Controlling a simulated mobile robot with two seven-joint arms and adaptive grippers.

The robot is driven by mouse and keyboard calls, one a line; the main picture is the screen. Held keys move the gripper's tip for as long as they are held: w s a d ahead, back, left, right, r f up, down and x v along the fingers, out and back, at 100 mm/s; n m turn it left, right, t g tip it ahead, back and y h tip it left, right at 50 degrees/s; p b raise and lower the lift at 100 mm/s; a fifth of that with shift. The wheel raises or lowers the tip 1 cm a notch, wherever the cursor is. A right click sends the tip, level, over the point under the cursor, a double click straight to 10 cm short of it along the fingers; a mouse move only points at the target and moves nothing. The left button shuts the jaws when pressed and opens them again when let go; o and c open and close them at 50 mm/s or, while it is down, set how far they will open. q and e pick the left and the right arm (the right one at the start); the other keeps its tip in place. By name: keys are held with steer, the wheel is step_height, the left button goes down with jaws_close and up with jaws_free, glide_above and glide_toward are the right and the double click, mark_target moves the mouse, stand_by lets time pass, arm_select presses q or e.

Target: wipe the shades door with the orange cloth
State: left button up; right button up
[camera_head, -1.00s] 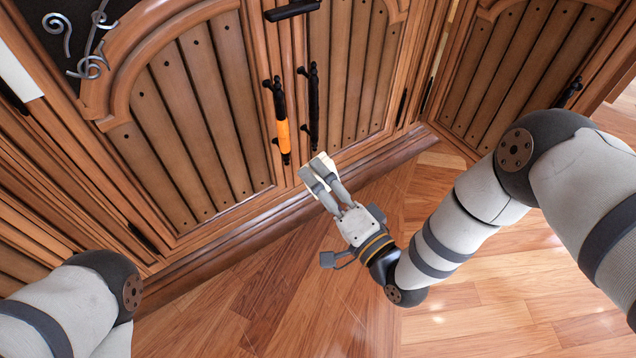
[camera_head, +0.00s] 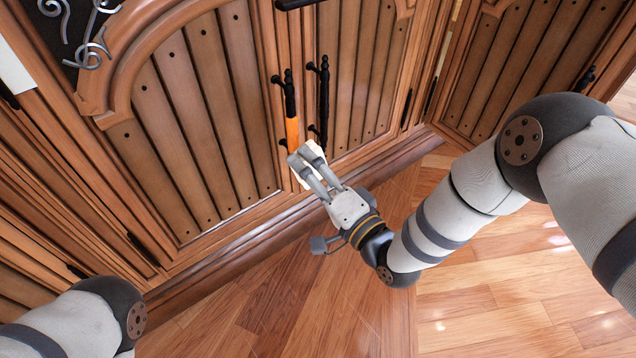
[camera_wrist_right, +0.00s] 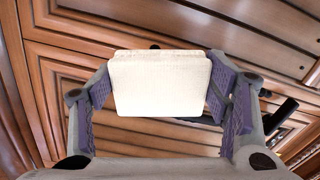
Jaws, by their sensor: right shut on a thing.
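My right gripper (camera_head: 306,162) is shut on a cream-white block-like pad (camera_wrist_right: 162,84), which shows between both fingers in the right wrist view. No orange cloth shows; the held thing looks cream, not orange. The wooden cabinet door (camera_head: 190,120) has dark vertical planks. Its black handle (camera_head: 289,95) has an orange lower section (camera_head: 292,130). The pad and fingertips are just below that orange section in the head view, and I cannot tell whether they touch it. My left arm enters at the lower left; its gripper is out of view.
A second plank door (camera_head: 365,75) with a black handle (camera_head: 324,100) stands just right of the first. Another cabinet (camera_head: 510,60) angles off at the right. A wooden base ledge runs below the doors. The wood floor (camera_head: 480,300) in front is clear.

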arm_select(q)
steer(key=shift+f+b, duration=0.45)
steer(key=shift+b, duration=0.05)
arm_select(e)
steer(key=shift+x, duration=1.2)
steer(key=shift+r+p, duration=1.65)
steer(key=shift+r, duration=0.65)
step_height(320, 180, up, 4)
steer(key=shift+r+p, duration=0.1)
steer(key=shift+p, duration=1.15)
arm_select(q)
step_height(320, 180, up, 5)
arm_select(e)
steer(key=shift+f+b, duration=2.45)
steer(key=shift+f, duration=2.05)
arm_select(q)
step_height(320, 180, down, 4)
steer(key=shift+f, duration=0.1)
arm_select(e)
steer(key=shift+r, duration=0.15)
steer(key=shift+s, duration=0.1)
arm_select(q)
step_height(320, 180, up, 3)
steer(key=p, duration=0.3)
steer(key=shift+w+f, duration=0.15)
steer(key=shift+f, duration=0.05)
arm_select(e)
steer(key=v, duration=0.6)
